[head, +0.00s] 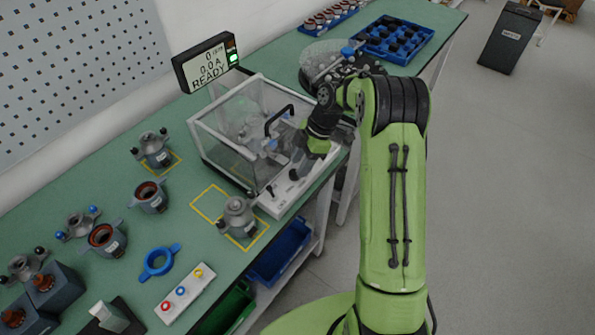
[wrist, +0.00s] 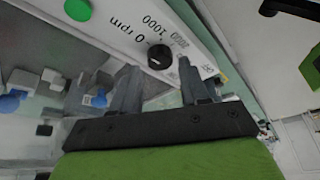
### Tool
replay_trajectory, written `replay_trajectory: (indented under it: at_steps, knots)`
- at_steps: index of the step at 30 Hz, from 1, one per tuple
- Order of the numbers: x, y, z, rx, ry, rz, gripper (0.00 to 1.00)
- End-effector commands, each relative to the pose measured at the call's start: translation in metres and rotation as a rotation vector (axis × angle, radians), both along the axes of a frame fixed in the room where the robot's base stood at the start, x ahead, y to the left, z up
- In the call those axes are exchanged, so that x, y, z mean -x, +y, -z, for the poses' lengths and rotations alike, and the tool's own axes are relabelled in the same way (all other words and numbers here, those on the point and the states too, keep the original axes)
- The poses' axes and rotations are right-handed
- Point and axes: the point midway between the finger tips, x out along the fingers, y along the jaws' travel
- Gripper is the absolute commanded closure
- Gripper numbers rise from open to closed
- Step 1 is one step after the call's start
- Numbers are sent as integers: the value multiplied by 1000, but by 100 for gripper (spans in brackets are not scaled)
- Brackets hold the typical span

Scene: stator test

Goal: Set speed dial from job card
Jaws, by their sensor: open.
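The speed dial (wrist: 160,57) is a small black knob on a white panel (wrist: 196,45), printed with "0 rpm", "1000" and "2000" in the wrist view. My gripper (wrist: 158,80) is open, its two dark fingers spread to either side of the dial's place in the picture. I cannot tell whether they touch it. In the head view my gripper (head: 300,160) is low over the front panel (head: 278,205) of the clear test box, and it hides part of that panel. I cannot make out a readable job card.
The clear test box (head: 215,150) with a black handle stands behind the panel. A display (head: 208,65) reads "0.0 A READY" with a green light. A green button (wrist: 77,10) is near the dial.

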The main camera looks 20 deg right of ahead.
Motion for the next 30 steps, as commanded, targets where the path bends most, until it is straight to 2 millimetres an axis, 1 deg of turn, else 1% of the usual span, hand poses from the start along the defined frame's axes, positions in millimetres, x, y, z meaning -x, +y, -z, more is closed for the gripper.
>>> replay_trajectory:
  at_steps: [1,3,5,8,14,22,30]
  knots:
    - [1,4,11,0,3,-1,55]
    - [1,8,20,0,3,1,55]
    - [1,10,24,0,1,1,55]
    - [1,12,27,0,1,1,55]
    - [0,11,27,1,0,1,55]
    - [0,11,27,0,0,1,96]
    - [0,11,27,1,-1,31,96]
